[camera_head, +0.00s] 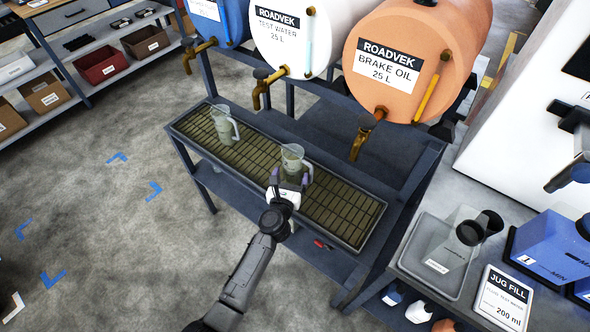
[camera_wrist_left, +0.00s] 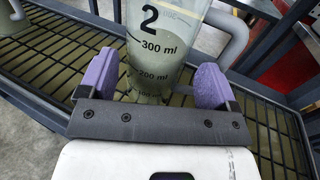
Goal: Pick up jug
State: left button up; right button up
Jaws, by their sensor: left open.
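My left gripper (camera_head: 290,180) is at the jug's near side. Its purple fingers (camera_wrist_left: 153,82) are open, one on each side of the jug's lower body. A second clear jug (camera_head: 223,126) stands on the tray further left. My right gripper is not in view.
Blue, white (camera_head: 290,38) and orange (camera_head: 412,55) drums with brass taps are behind the tray; a tap (camera_head: 362,138) hangs right of the jug. A bench at right holds a JUG FILL sign (camera_head: 503,300) reading 200 ml. The floor at left is clear.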

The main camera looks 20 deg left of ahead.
aim_at(295, 158)
pick_arm(q)
jog(key=w, duration=0.1)
jog(key=w+b, duration=0.1)
jog(key=w, duration=0.1)
jog(key=shift+w+a+f, duration=0.1)
jog(key=shift+w+a, duration=0.2)
jog(key=shift+w+b, duration=0.3)
jog(key=shift+w, duration=0.3)
jog(key=shift+c, duration=0.7)
jog(key=c, duration=0.6)
